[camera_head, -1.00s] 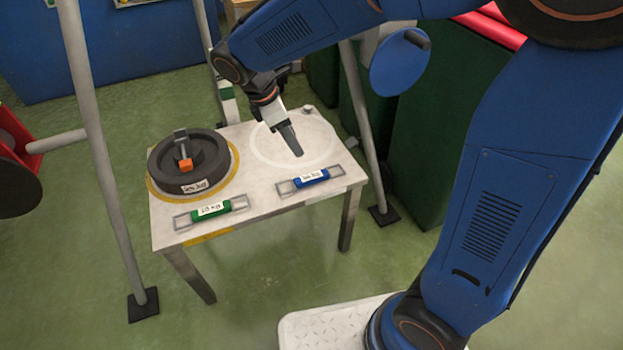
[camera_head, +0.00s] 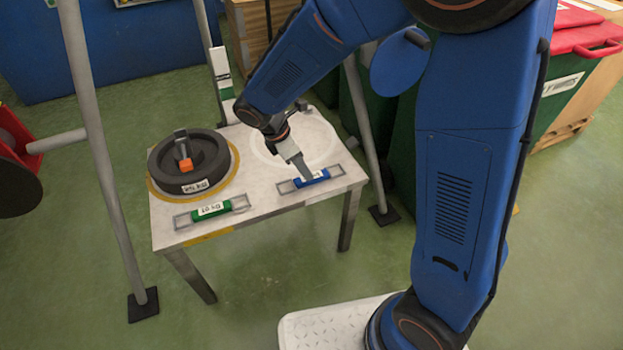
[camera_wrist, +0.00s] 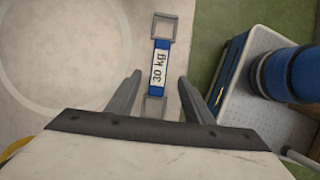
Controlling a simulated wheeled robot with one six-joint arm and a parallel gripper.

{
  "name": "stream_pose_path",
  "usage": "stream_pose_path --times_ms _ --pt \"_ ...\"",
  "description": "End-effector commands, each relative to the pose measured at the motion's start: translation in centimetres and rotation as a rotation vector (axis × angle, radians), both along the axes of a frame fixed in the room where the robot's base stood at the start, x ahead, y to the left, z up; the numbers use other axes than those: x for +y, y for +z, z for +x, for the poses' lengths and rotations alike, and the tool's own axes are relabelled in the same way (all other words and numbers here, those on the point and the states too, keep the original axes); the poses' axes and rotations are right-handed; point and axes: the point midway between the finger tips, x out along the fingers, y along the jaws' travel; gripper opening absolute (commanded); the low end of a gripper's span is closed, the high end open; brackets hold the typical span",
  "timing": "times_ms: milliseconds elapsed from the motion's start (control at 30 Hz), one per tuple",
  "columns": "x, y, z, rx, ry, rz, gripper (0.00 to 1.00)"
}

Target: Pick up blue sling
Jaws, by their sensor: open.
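The blue sling (camera_head: 312,178) lies on the white table (camera_head: 262,207) near its front right edge. It has a blue middle with a white label and a grey metal loop at each end. In the wrist view the blue sling (camera_wrist: 161,68) is upright in the picture, labelled "30 kg". My gripper (camera_head: 306,178) is over the sling in the head view. In the wrist view my gripper (camera_wrist: 160,82) is open, with one finger on each side of the sling's lower part. The height between fingers and sling is hard to judge.
A green sling (camera_head: 211,210) lies to the left on the table. Behind it stands a dark round weight (camera_head: 170,156) with an orange-marked hook. Grey frame legs (camera_head: 105,150) stand beside the table, and green bins (camera_head: 392,150) stand behind right.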

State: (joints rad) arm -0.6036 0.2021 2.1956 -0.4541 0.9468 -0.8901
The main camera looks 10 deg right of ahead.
Motion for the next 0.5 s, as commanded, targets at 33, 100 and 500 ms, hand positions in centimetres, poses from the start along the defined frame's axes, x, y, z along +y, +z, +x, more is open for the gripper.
stream_pose_path --times_ms 33,100,500 --pt "-0.1 -0.3 0.0 0.0 0.0 0.0 0.47" --pt "-0.2 -0.5 0.1 0.0 -0.001 0.001 0.47" --pt "-2.2 -4.6 0.7 0.001 0.0 -0.001 0.47"
